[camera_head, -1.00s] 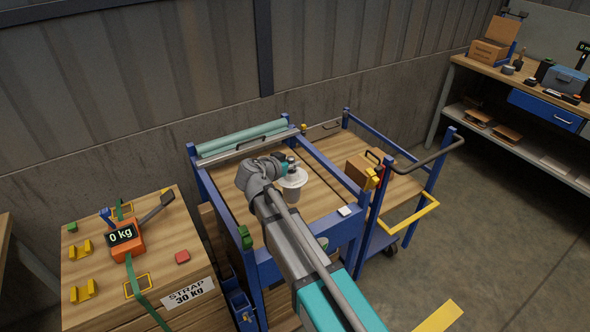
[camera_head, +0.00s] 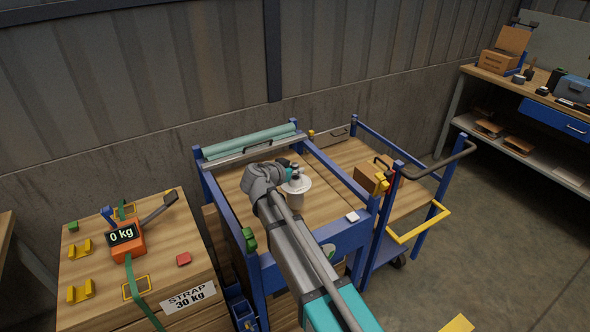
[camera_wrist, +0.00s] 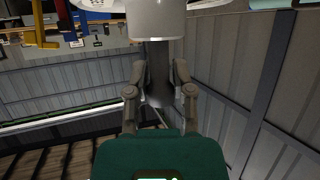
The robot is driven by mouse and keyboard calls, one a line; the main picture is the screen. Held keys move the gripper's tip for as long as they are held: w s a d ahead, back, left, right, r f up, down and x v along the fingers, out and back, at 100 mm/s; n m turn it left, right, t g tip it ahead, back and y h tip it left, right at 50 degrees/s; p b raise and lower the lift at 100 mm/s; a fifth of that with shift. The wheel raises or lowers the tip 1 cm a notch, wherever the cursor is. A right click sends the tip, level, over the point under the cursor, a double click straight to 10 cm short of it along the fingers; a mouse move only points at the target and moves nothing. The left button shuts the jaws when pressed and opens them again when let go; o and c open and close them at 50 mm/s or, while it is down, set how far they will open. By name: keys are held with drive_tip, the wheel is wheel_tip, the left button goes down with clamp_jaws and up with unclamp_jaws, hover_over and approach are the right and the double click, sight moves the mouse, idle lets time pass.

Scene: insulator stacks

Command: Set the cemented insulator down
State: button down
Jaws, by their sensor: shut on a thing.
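The cemented insulator (camera_head: 298,186) has a white disc and a greyish body below it. It looks upright over the wooden top of the blue-framed trolley (camera_head: 332,198). Whether its lower end touches the wood cannot be told. My gripper (camera_head: 292,172) is at its upper end. In the wrist view, my gripper (camera_wrist: 160,78) is shut on a dark grey shaft of the insulator, with a finger on each side. The insulator's pale body (camera_wrist: 157,20) fills the top centre of that view, cut off by the edge.
Blue rails and posts surround the trolley top, with a teal roll (camera_head: 250,140) at the back. A brown box (camera_head: 368,178) stands to the right. Bare wood lies around the insulator.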

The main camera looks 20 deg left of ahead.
sight(295, 177)
drive_tip(key=shift+w+a+f+b, duration=0.3)
drive_tip(key=shift+w+f+b, duration=0.1)
drive_tip(key=shift+f+b, duration=1.55)
drive_tip(key=shift+b, duration=0.1)
drive_tip(key=shift+c, duration=2.4)
unclamp_jaws()
drive_tip(key=shift+s+d+f, duration=0.1)
